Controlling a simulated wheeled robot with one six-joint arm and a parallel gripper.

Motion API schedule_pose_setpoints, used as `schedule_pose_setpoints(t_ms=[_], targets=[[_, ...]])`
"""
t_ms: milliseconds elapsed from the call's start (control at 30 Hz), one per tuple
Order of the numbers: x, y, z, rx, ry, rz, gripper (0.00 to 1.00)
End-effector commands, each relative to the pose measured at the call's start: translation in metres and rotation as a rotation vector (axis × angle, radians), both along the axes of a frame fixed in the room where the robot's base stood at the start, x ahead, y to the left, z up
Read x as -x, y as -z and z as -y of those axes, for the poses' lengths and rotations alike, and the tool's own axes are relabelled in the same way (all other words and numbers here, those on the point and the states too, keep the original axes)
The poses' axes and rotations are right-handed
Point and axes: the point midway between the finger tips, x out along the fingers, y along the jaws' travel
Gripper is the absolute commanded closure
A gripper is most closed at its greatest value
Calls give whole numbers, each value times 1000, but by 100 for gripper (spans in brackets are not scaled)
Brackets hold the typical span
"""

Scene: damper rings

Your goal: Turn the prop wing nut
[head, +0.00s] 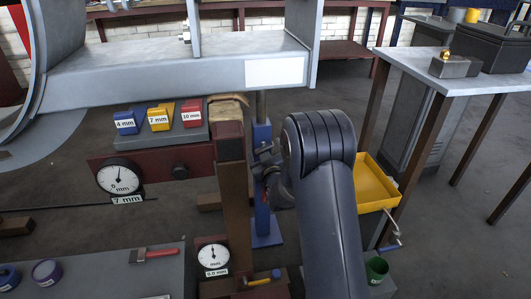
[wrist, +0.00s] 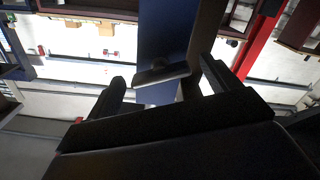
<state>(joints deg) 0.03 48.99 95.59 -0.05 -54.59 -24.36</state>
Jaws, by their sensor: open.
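The prop is a blue post (head: 262,220) on a flat blue foot, with a thin grey rod above it, in the middle of the head view. In the wrist view the dark blue post (wrist: 163,30) rises between the fingers of my gripper (wrist: 163,72). A short grey bar across the post (wrist: 162,74), which looks like the wing nut, lies between the open fingertips, with visible gaps to both sides. In the head view my gripper (head: 270,168) is at the post, partly hidden by my dark arm; the wing nut cannot be made out there.
A brown upright (head: 232,190) stands close left of the prop. A grey beam (head: 180,65) spans above. A yellow tray (head: 375,185) is right of my arm. Blue, yellow and red gauge blocks (head: 159,117) and a dial (head: 118,177) are at left.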

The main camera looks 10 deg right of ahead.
Motion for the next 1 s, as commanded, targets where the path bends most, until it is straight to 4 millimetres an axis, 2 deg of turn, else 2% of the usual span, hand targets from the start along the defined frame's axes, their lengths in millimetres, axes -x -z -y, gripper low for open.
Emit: schedule_pose_setpoints(t_ms=[133,667,833,1000], targets=[[0,0,0,0,0,0,18],[1,0,0,0,0,0,61],[1,0,0,-34,0,-1,61],[1,0,0,-179,0,-1,61]])
